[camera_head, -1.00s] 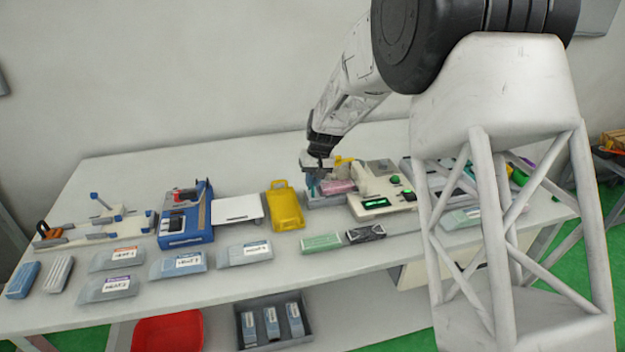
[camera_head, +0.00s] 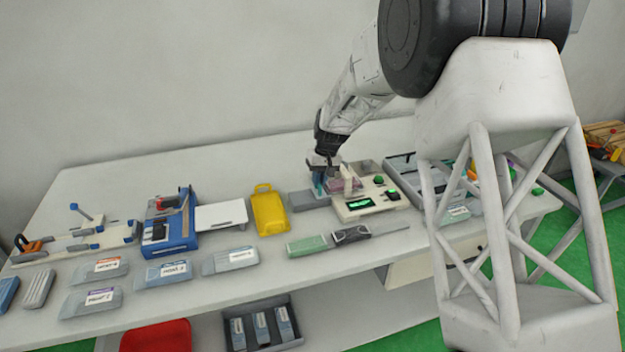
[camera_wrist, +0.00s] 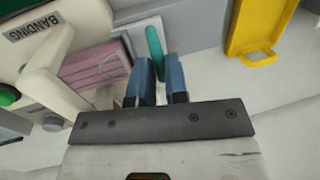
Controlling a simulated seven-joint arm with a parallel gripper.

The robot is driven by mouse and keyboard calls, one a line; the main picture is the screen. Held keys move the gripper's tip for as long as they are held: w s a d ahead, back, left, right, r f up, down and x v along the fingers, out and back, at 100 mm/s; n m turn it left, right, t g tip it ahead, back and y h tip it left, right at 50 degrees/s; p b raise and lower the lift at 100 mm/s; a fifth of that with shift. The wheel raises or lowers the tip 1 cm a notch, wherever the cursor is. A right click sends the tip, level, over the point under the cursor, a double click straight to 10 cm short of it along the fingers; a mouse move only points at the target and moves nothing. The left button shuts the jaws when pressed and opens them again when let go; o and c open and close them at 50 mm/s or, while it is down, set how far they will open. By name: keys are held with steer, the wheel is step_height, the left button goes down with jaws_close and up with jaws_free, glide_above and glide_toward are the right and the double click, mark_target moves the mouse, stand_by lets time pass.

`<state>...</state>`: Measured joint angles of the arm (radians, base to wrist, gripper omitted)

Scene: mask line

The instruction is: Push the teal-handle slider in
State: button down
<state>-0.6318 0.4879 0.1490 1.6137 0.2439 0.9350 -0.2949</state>
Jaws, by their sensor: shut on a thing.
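The teal handle (camera_wrist: 155,45) stands upright between the two blue fingers of my gripper (camera_wrist: 158,82) in the wrist view. My gripper is shut on it. In the head view the teal handle (camera_head: 318,180) shows at the left side of the cream banding machine (camera_head: 365,205), under my gripper (camera_head: 325,172). A pink pleated stack (camera_wrist: 95,68) lies beside the handle, close against the machine; in the head view the pink stack (camera_head: 343,186) is partly hidden by machine parts. A bare grey base (camera_head: 308,200) extends left of the handle.
A green block (camera_head: 307,245) and a dark patterned block (camera_head: 351,235) lie in front of the machine. A blue device (camera_head: 170,235) and several labelled pouches are further left. A grey tray (camera_head: 400,170) is right of the machine.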

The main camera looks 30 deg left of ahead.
steer(key=shift+w+d, duration=0.15)
steer(key=c, duration=1.5)
jaws_free()
steer(key=o, duration=0.4)
steer(key=shift+c, duration=0.2)
steer(key=shift+r, duration=0.15)
step_height(320, 180, up, 7)
steer(key=w+d, duration=0.1)
steer(key=shift+r, duration=0.2)
steer(key=shift+d, duration=0.1)
